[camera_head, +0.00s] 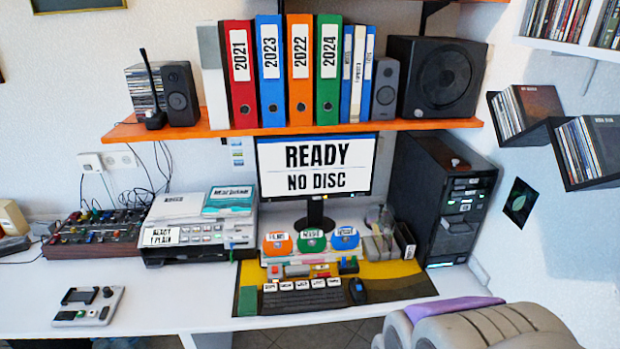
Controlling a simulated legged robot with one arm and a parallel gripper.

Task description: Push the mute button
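No button can be read as mute from here; the lettering is too small. On the desk below the monitor (315,170) stand three round labelled pieces: orange (278,247), green (311,244) and blue (345,241). Small coloured blocks lie in front of them. A dark keyboard (302,301) with several white labels on its back edge lies on a yellow and dark mat (405,280). A small panel with knobs (88,306) sits at the front left. The monitor reads "READY NO DISC". My gripper is not in view.
An orange shelf (225,131) with binders and speakers hangs above the desk (190,306). A mixer (95,234) and a printer (200,228) stand left. A black computer tower (440,200) stands right. A padded beige-grey shape (490,327) fills the lower right. The desk's front left is mostly clear.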

